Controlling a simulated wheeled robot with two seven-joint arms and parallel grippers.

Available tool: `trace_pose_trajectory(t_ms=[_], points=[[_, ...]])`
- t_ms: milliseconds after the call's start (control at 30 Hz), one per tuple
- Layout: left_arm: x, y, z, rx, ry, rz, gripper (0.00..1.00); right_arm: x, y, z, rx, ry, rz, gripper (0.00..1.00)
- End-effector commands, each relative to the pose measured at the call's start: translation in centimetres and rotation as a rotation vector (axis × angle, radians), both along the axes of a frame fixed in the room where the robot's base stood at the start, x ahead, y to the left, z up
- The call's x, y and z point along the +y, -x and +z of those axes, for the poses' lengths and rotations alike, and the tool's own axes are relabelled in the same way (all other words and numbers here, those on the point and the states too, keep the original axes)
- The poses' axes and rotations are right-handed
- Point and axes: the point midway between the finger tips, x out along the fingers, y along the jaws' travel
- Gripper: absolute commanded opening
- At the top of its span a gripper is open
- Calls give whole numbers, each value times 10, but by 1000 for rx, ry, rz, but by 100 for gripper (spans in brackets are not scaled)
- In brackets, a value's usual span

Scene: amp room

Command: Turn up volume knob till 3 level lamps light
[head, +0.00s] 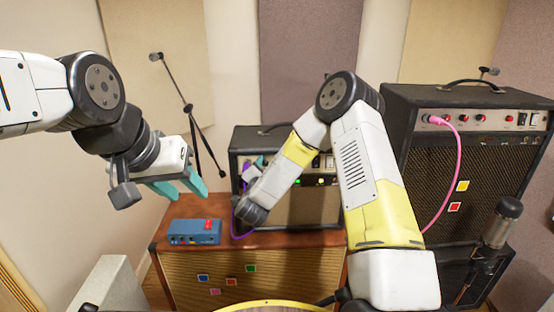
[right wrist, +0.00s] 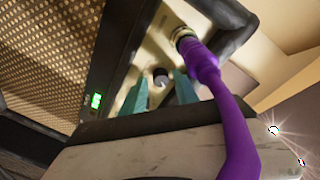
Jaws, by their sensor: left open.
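The small black amp (head: 300,206) stands on a wooden-topped cabinet. Its front panel shows a green light (head: 297,182) and a yellow spot (head: 320,181); I cannot tell whether the yellow one is lit. A lit green lamp (right wrist: 96,100) also shows in the right wrist view. A dark round knob (right wrist: 160,77) sits on the pale panel. My right gripper (right wrist: 160,88) is open, its teal fingers on either side of the knob with gaps showing; the head view mostly hides it behind my arm. My left gripper (head: 182,186) is open and empty above the cabinet's left side.
A purple cable (right wrist: 225,110) is plugged in beside the knob, close to my right fingers. A blue box (head: 194,232) with a red top piece sits on the cabinet top (head: 300,240). A large amp (head: 470,170) with a pink cable stands right. A microphone stand (head: 185,105) is behind.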

Motion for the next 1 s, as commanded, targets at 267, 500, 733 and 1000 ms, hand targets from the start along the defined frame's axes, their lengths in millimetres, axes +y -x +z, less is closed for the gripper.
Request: trace_pose_trajectory(t_ms=[267, 500, 733, 1000], points=[[0, 0, 0, 0, 0, 0, 43, -1, 0, 0, 0, 335, 72, 43], [0, 0, 0, 0, 0, 0, 43, -3, 0, 0, 4, 656, 137, 43], [0, 0, 0, 0, 0, 0, 43, 0, 49, -1, 5, 656, 142, 43], [0, 0, 0, 1, 0, 0, 43, 3, 72, 15, 12, 658, 192, 43]])
